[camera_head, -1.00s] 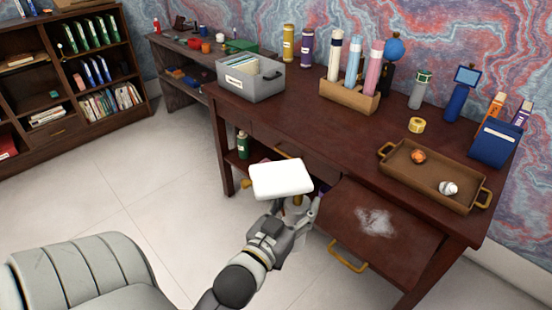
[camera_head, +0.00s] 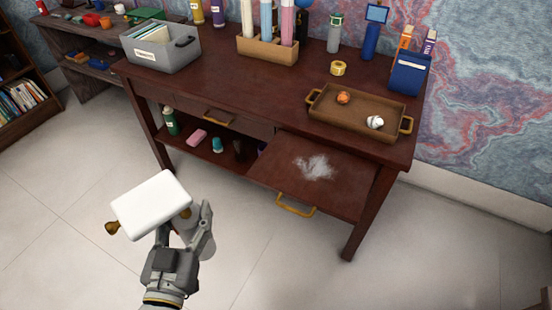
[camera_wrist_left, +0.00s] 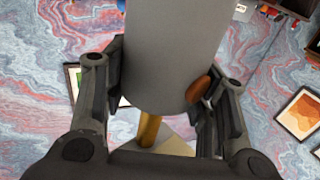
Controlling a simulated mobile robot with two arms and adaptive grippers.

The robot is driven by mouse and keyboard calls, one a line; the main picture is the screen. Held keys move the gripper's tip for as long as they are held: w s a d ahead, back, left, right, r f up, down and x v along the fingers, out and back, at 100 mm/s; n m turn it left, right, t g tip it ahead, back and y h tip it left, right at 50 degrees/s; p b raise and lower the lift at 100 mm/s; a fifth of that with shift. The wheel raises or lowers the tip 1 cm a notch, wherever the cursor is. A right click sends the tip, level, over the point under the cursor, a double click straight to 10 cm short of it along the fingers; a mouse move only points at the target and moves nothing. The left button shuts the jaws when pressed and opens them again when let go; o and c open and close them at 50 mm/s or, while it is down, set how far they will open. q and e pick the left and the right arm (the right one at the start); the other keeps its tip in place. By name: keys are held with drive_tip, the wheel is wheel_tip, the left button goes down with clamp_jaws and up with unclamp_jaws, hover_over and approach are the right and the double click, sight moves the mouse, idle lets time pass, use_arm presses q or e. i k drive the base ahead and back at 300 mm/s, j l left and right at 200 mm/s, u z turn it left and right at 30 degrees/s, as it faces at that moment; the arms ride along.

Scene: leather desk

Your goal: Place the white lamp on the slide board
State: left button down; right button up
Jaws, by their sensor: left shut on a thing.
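The white lamp (camera_head: 150,203) has a white box-like top with brass parts at its sides. My left gripper (camera_head: 184,222) is shut on it and holds it in the air over the floor, in front of and left of the desk. In the left wrist view a wide grey-white cylinder of the lamp (camera_wrist_left: 175,55) sits between the fingers, with a brass rod below it. The slide board (camera_head: 280,168) is pulled out from the desk's front right. It carries a patch of white powder (camera_head: 315,167) and a brass handle (camera_head: 295,205). My right gripper is not in view.
The desktop holds a grey file box (camera_head: 163,48), a tube holder (camera_head: 266,50) and a brown tray (camera_head: 355,115) with two small items. The shelf below holds a green bottle (camera_head: 170,121) and a pink block (camera_head: 197,137). The floor between lamp and slide board is clear.

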sight(297, 160)
drive_tip(key=i+l+u, duration=0.2)
drive_tip(key=u, duration=0.3)
drive_tip(key=i+l+u, duration=0.1)
drive_tip(key=l+u, duration=0.85)
drive_tip(key=i+j, duration=0.05)
